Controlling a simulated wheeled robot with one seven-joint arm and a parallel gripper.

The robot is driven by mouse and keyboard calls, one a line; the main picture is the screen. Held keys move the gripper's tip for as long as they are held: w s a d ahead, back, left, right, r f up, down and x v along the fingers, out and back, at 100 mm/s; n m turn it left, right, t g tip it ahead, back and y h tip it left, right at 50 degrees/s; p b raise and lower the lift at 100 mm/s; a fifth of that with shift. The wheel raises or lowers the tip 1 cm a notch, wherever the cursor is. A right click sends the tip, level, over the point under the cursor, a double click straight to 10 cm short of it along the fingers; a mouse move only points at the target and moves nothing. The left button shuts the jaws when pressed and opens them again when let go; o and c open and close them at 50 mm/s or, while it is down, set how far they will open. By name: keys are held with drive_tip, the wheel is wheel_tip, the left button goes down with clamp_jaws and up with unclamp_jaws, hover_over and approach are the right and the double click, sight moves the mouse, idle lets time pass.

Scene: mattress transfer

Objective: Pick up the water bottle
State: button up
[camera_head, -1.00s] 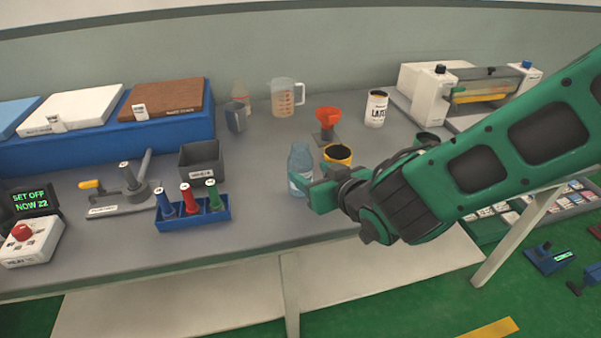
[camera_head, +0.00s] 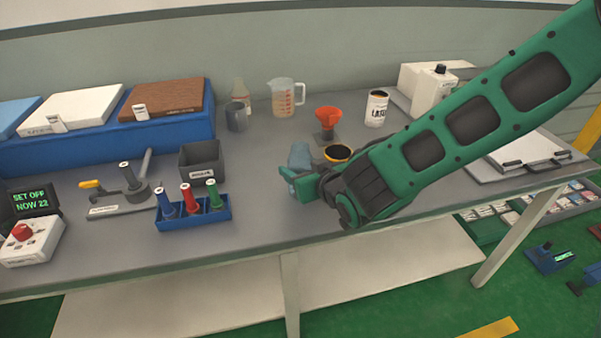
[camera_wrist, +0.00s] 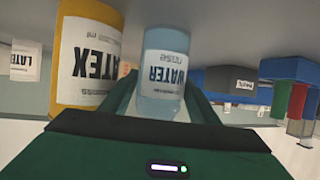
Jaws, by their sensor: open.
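The water bottle (camera_head: 299,156) is pale blue and stands upright on the grey bench, partly hidden behind my gripper (camera_head: 296,184) in the head view. In the wrist view, which is upside down, the bottle (camera_wrist: 164,75) shows a white WATER label and lies between my two green fingers (camera_wrist: 163,100). The fingers are open, one on each side of it, and I cannot tell whether either touches it. A yellow LATEX can (camera_wrist: 86,60) stands close beside the bottle; its open dark top (camera_head: 338,152) also shows in the head view.
A blue rack (camera_head: 193,217) with blue, red and green tools stands to the left. The bench front is mostly clear.

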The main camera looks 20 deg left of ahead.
drive_tip(key=shift+c, duration=0.5)
drive_tip(key=c, duration=0.7)
drive_tip(key=shift+r, duration=0.2)
